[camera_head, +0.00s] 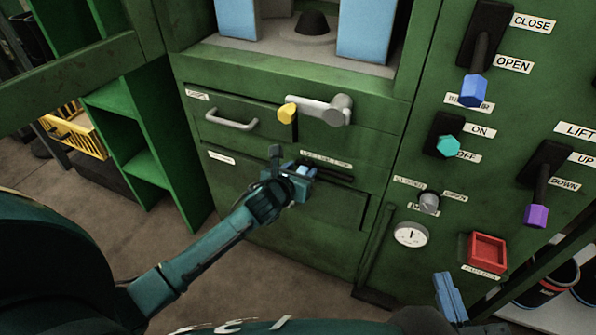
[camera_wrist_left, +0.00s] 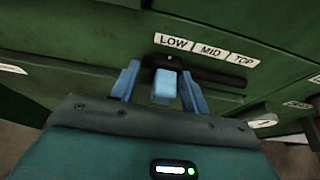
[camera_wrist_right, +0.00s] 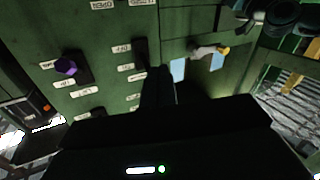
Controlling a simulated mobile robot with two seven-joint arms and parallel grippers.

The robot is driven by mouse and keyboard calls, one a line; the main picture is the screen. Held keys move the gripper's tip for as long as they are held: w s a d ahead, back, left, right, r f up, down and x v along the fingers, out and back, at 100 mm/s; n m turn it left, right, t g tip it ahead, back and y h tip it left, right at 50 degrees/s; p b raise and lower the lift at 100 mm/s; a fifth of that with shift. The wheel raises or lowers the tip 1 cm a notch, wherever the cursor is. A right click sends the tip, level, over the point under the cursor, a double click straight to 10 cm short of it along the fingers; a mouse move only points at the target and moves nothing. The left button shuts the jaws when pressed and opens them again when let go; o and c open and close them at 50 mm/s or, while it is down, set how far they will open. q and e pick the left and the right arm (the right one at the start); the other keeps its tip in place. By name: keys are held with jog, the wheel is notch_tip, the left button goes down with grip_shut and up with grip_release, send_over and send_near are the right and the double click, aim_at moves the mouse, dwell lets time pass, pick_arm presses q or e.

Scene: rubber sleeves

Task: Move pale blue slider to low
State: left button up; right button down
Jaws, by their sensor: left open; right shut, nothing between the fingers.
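The pale blue slider knob (camera_wrist_left: 164,88) stands at the LOW end of its dark slot (camera_wrist_left: 215,76) in the left wrist view. Labels LOW, MID and TOP run left to right above the slot. My left gripper (camera_wrist_left: 162,88) is open, with one finger on each side of the knob and a visible gap on both sides. In the head view my left gripper (camera_head: 300,172) is at the slot and mostly hides the knob. My right gripper (camera_head: 450,298) is shut and empty, low in front of the cabinet's right panel.
A yellow-tipped lever (camera_head: 322,110) and a drawer handle (camera_head: 232,120) sit above the slot. To the right are a teal knob (camera_head: 447,146), a blue-tipped lever (camera_head: 473,92), a purple-tipped lever (camera_head: 536,215), a gauge (camera_head: 411,235) and a red square button (camera_head: 487,252).

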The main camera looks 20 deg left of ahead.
pick_arm(q)
jog(key=p+v, duration=0.4)
jog(key=v, duration=0.9)
pick_arm(e)
jog(key=g+h, duration=0.1)
jog(key=s+d+m+g, duration=0.1)
jog(key=g, duration=0.1)
jog(key=shift+f+m+h, duration=0.1)
jog(key=shift+m+h, duration=0.2)
jog(key=shift+h, duration=0.1)
pick_arm(q)
jog(key=shift+r+p, duration=0.1)
jog(key=shift+p, duration=0.2)
